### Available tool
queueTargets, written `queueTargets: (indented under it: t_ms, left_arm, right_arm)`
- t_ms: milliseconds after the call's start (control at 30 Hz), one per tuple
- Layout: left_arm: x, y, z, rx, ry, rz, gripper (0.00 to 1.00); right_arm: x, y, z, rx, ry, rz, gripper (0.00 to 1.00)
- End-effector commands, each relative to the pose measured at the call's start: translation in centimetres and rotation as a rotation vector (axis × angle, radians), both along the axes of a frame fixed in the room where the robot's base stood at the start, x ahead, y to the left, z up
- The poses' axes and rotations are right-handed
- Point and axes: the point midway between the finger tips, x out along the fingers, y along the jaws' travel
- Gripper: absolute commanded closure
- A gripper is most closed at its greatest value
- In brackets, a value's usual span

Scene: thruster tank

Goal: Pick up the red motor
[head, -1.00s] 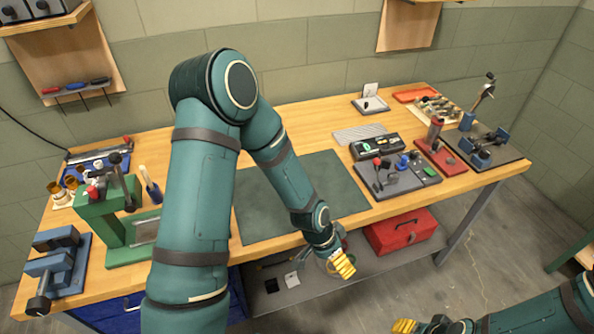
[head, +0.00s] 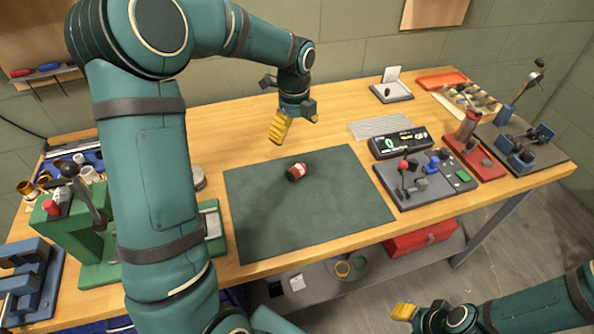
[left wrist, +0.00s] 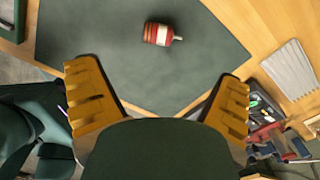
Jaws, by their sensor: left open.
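The red motor (head: 297,172) is a small red cylinder with a white band, lying on its side on the dark green mat (head: 330,215). In the left wrist view the motor (left wrist: 161,34) is near the top middle, beyond the fingertips. My left gripper (head: 296,126) is open and empty, above the table behind the motor in the head view. Its yellow fingers are spread wide in the left wrist view (left wrist: 158,80), apart from the motor. My right gripper (head: 408,313) is low at the bottom, off the table front; only one yellow finger shows clearly.
The mat around the motor is clear. A grey fixture board (head: 425,190), a black display box (head: 399,142) and a red press (head: 470,145) stand to the right. A green press (head: 85,230) stands left. A red toolbox (head: 424,238) is on the lower shelf.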

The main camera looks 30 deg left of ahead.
Motion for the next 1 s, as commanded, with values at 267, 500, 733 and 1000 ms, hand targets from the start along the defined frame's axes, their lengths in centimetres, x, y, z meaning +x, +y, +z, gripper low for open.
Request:
queueTargets:
  t_ms: [267,500,733,1000]
  left_arm:
    - [0.0,-0.1,-2.6,-0.001,0.002,0.000,0.07]
    - [-0.1,-0.2,-7.2,-0.003,0.002,0.002,0.07]
    - [0.0,-0.1,-9.3,-0.001,-0.001,0.002,0.07]
    - [-0.3,-0.5,-11.4,-0.002,0.001,0.000,0.07]
  right_arm:
    - [-0.2,0.1,-1.3,0.000,0.005,0.005,0.53]
    - [0.0,0.0,-2.3,0.000,0.001,0.004,0.53]
    - [0.1,0.0,-2.7,-0.001,-0.002,0.003,0.53]
    - [0.2,0.0,-3.4,-0.001,-0.005,0.002,0.53]
